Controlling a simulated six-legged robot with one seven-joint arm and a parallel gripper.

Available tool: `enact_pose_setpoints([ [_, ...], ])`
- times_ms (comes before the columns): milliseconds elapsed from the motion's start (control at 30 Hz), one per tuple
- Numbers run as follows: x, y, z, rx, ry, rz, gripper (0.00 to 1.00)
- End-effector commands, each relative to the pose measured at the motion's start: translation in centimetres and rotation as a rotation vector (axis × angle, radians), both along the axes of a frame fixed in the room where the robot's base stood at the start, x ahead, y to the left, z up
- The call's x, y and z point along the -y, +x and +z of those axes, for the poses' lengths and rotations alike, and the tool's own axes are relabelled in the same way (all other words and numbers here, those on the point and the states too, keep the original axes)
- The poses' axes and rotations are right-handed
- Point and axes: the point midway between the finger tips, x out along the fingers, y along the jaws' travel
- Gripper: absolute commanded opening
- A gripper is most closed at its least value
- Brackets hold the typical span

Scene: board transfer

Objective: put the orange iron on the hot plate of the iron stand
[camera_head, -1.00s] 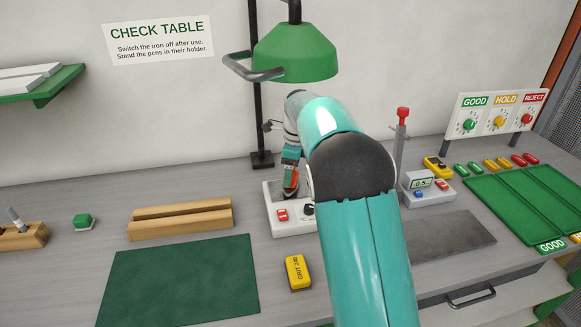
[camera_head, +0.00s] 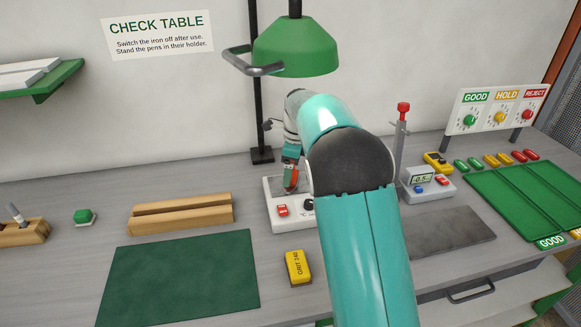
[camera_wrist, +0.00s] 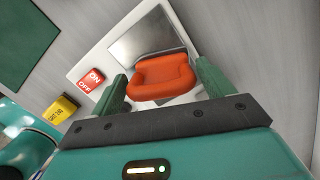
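The orange iron (camera_wrist: 160,78) is between my two green fingers in the wrist view, with their tips at its two sides. My gripper (camera_wrist: 162,72) looks shut on it, though the contact is partly hard to see. The iron is over the white iron stand (camera_wrist: 90,60), at the near edge of the grey metal hot plate (camera_wrist: 148,38). I cannot tell if it touches the plate. In the head view the iron (camera_head: 294,175) shows small below my gripper (camera_head: 291,165), and my arm hides the right part of the stand (camera_head: 276,212).
A red ON/OFF switch (camera_wrist: 91,80) is on the stand. A yellow grit block (camera_head: 298,267) lies in front, with a green mat (camera_head: 182,280) to its left. A green lamp (camera_head: 295,50) hangs above. A meter (camera_head: 425,184) stands to the right.

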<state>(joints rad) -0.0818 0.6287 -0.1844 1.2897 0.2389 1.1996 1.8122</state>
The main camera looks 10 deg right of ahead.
Motion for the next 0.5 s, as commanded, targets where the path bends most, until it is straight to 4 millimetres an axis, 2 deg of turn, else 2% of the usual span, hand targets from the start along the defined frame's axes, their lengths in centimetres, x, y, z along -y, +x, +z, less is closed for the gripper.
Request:
enact_pose_setpoints([
  [33, 0.0, 0.0, 0.0, 0.000, 0.000, 0.000, 0.90],
  [67, 0.0, 0.0, 0.0, 0.000, 0.000, 0.000, 0.96],
  [367, 0.0, 0.0, 0.0, -0.002, 0.000, 0.000, 0.96],
  [500, 0.1, 0.0, 1.1, 0.001, 0.000, 0.000, 0.96],
])
